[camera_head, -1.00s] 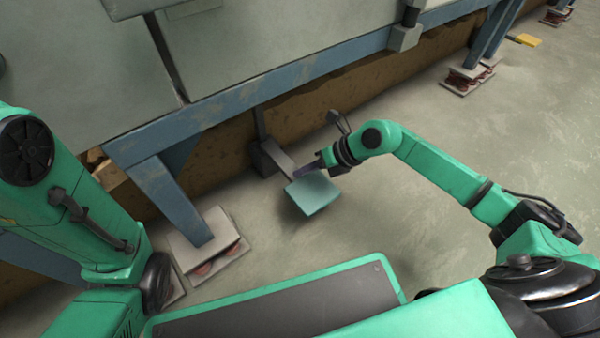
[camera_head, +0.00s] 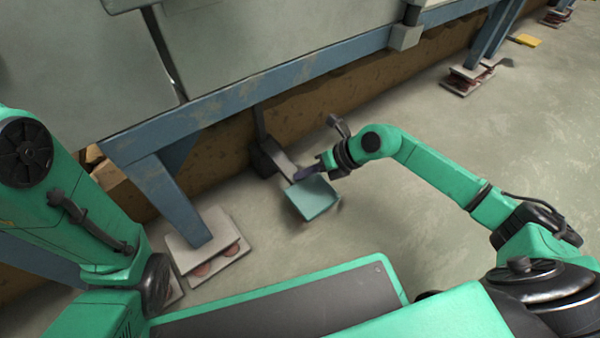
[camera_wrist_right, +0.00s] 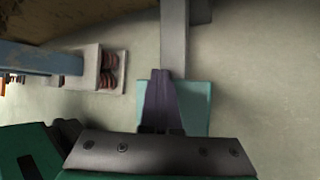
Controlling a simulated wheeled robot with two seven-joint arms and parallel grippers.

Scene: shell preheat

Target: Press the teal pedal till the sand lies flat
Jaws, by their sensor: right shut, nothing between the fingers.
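The teal pedal (camera_head: 313,198) is a flat square plate at the end of a grey lever near the floor, in front of the blue-framed table. It also shows in the right wrist view (camera_wrist_right: 199,104). My right gripper (camera_head: 303,174) is shut and empty, its dark fingers over the pedal's far edge. In the right wrist view the fingers (camera_wrist_right: 161,100) overlap the plate; they look in contact, but I cannot be sure. My left arm shows at the left, its gripper out of sight. I cannot make out any sand; grey panels fill the upper left.
A blue table leg (camera_head: 172,200) stands left of the pedal on a plate with red springs (camera_head: 213,262). Another sprung foot (camera_head: 468,78) is at upper right, with a yellow piece (camera_head: 526,40) beyond. The concrete floor right of the pedal is clear.

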